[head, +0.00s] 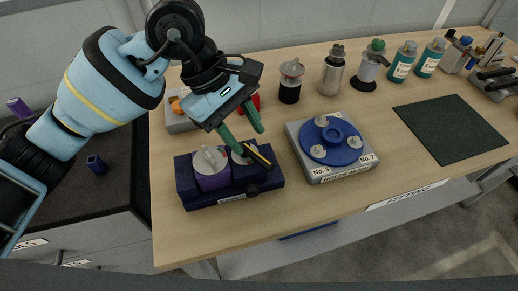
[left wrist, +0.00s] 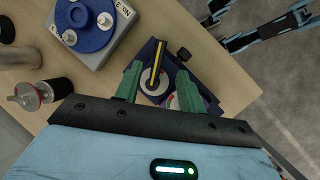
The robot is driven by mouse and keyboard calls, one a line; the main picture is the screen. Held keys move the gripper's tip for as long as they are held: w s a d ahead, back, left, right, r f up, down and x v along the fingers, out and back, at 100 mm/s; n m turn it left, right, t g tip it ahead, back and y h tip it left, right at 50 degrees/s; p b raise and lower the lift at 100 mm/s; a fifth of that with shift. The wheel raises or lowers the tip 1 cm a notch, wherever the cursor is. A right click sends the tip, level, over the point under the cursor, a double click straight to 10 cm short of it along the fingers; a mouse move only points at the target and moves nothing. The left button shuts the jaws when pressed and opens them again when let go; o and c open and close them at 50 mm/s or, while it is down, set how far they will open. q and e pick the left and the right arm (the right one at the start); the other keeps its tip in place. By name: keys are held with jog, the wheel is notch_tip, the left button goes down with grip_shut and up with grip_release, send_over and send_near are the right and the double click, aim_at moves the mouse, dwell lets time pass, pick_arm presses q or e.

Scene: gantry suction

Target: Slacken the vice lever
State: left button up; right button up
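The vice (head: 232,190) is a dark navy-purple block near the table's front left edge. Its lever (head: 258,156) is a yellow and black bar lying across the top, beside pale round discs. The vice (left wrist: 134,76) and the yellow lever (left wrist: 157,62) also show in the left wrist view. My left gripper (head: 249,141) has green fingers, spread apart and pointing down just above the lever end of the vice. In the left wrist view, the fingers (left wrist: 158,70) stand on either side of the lever with gaps; I cannot tell their exact height.
A grey block with a blue disc (head: 335,140) stands right of the vice. Behind are a black-based jar (head: 290,82), a metal bottle (head: 332,72) and teal bottles (head: 402,62). A dark mat (head: 450,128) lies at right. A grey tray (head: 178,118) is behind the vice.

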aim_at(262, 159)
pick_arm(q)
jog(key=x, duration=0.6)
jog(key=shift+d+f, duration=0.15)
jog(key=shift+f, duration=0.15)
jog(key=shift+c, duration=0.2)
grip_shut()
